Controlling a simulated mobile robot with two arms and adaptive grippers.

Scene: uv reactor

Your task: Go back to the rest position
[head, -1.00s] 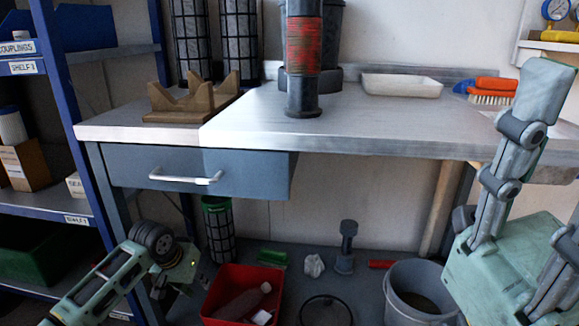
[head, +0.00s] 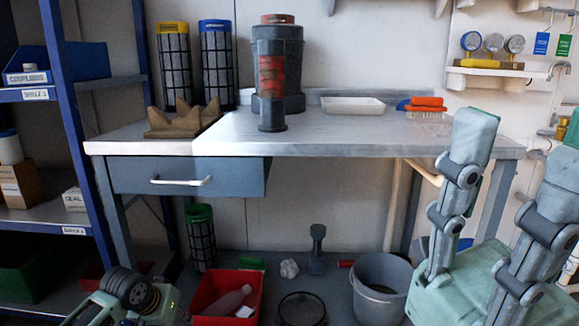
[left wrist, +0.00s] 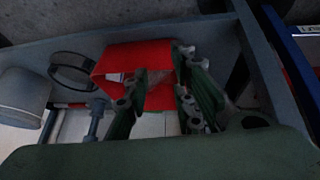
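My right gripper (head: 525,145) is large in the right of the head view. Its two jointed fingers stand up, spread apart, with nothing between them, in front of the workbench's right end. My left arm shows only at the bottom left of the head view, and its fingers are out of that picture. In the left wrist view my left gripper (left wrist: 160,75) has its two dark green fingers apart and empty. Beyond them is the red bin (left wrist: 120,60).
A steel workbench (head: 335,140) with a blue drawer (head: 230,178) stands ahead. It carries a dark column with a red patch (head: 272,78) and a wooden cradle (head: 183,120). Blue shelving (head: 75,160) is left. The red bin (head: 255,300) and a grey bucket (head: 378,290) are below.

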